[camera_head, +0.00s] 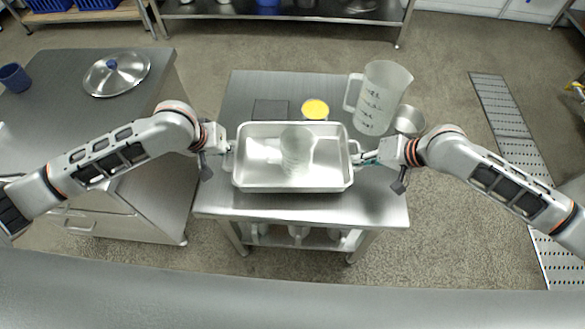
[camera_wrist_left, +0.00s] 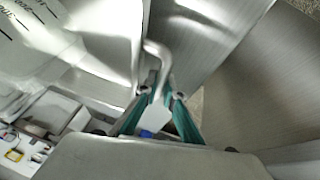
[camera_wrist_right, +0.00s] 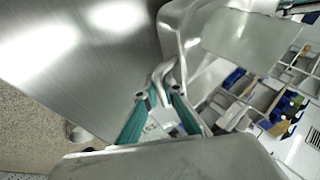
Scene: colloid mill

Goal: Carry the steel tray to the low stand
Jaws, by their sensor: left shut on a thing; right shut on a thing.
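The steel tray (camera_head: 256,185) is a shallow rectangular pan with a handle at each end, over the middle steel table. It looks level; I cannot tell whether it touches the tabletop. A translucent beaker (camera_head: 297,150) stands inside it. My left gripper (camera_head: 226,150) is shut on the tray's left handle, which shows between the fingers in the left wrist view (camera_wrist_left: 157,85). My right gripper (camera_head: 364,158) is shut on the right handle, also seen in the right wrist view (camera_wrist_right: 160,85). I cannot tell for certain which piece of furniture is the low stand.
A left counter (camera_head: 60,110) holds a lid (camera_head: 117,74). A perforated strip (camera_head: 500,110) crosses the right floor.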

